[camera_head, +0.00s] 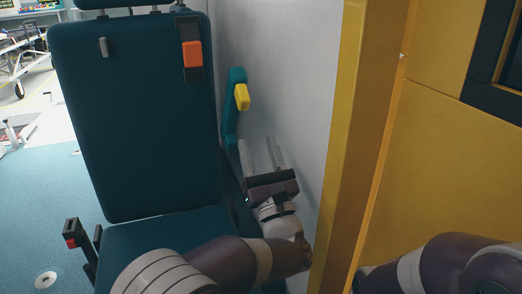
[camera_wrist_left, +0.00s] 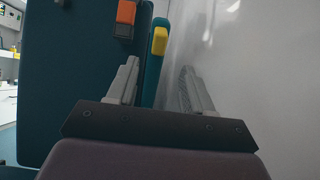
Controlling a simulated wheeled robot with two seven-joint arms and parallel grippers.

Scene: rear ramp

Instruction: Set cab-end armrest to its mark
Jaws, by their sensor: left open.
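The teal armrest (camera_head: 230,125) with a yellow end piece (camera_head: 242,97) stands folded up, nearly upright, between the seat back and the pale wall. It also shows in the left wrist view (camera_wrist_left: 152,70), with its yellow piece (camera_wrist_left: 160,41) beyond the fingers. My left gripper (camera_head: 262,153) is open and empty, below and to the right of the armrest and close to the wall. I cannot make out a mark for the armrest. My right gripper is out of view.
The teal seat back (camera_head: 135,110) carries an orange-and-black fitting (camera_head: 192,55). A buckle (camera_head: 71,233) stands at the seat's left. The pale wall (camera_head: 290,80) and yellow post (camera_head: 358,110) tightly bound my left arm's space. Open floor (camera_head: 35,190) lies left.

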